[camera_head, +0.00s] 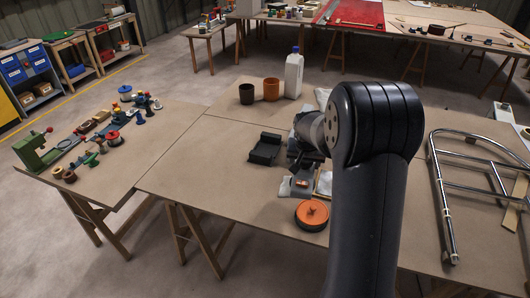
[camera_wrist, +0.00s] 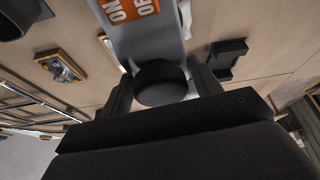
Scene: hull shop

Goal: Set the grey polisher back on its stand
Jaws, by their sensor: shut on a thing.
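The grey polisher (camera_wrist: 150,42) has an orange ON/OFF label and a black round knob. In the wrist view its knob sits between the two dark fingers of my gripper (camera_wrist: 163,82), which is shut on it. In the head view the polisher (camera_head: 299,191) shows partly below my dark gripper (camera_head: 302,168), with my arm covering much of that area. I cannot tell if it touches the table. A black cradle-like stand (camera_head: 266,148) lies empty on the table, just left of my gripper. It also shows in the wrist view (camera_wrist: 227,58), right of the polisher.
An orange round lidded thing (camera_head: 312,214) lies close in front of the polisher. A dark cup (camera_head: 246,94), a brown cup (camera_head: 271,89) and a white bottle (camera_head: 293,74) stand behind the stand. A metal tube frame (camera_head: 447,205) lies at right. The table left of the stand is clear.

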